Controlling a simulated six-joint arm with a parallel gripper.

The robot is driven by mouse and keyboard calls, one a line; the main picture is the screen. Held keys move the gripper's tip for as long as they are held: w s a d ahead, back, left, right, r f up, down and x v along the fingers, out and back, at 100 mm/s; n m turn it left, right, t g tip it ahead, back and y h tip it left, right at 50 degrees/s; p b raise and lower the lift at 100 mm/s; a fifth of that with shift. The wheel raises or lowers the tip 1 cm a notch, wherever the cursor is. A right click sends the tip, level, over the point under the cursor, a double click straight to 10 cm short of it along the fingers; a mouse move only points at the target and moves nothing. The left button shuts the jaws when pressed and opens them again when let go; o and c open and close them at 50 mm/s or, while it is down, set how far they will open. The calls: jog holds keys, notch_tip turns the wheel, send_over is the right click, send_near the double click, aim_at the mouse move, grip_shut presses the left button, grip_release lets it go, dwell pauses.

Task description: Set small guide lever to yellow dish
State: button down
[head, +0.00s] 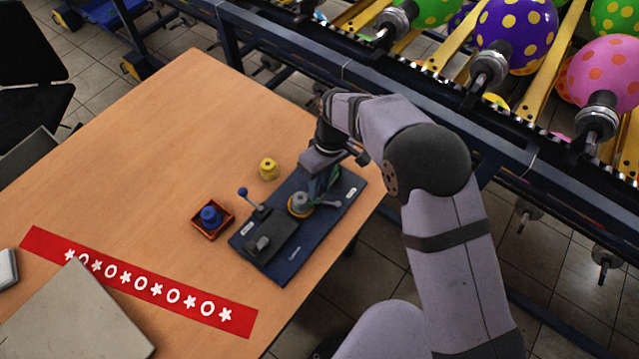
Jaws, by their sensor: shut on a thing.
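A dark blue board (290,262) lies on the wooden table, with several fittings on it. A round grey hub (299,202) with a yellow rim below it stands near the board's middle; I take the yellow part for the yellow dish (291,211). A short grey lever (331,204), which looks like the small guide lever, reaches right from beside the hub. My gripper (318,198) points down over the board's far half, right at the hub and lever. It is shut on what seems to be this lever; the fingertips are small and partly hidden, so the exact contact is unclear.
A blue-knobbed lever (243,192) rises from the board's left side. A yellow knobbed piece (268,168) and a red tray (197,227) holding a blue piece (211,214) stand left of the board. The table's far left is clear. Balloon machinery stands behind.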

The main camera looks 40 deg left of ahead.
aim_at(322, 202)
jog(key=shift+s+d+n, duration=0.15)
jog(key=shift+s+n, duration=0.1)
jog(key=shift+n, duration=0.55)
jog(key=c, duration=1.5)
grip_release()
jog(key=shift+c, duration=0.2)
jog(key=shift+r, duration=0.1)
notch_tip(322, 202, up, 7)
jog(key=w+b, duration=0.1)
jog(key=b, duration=0.1)
jog(key=shift+w, duration=0.2)
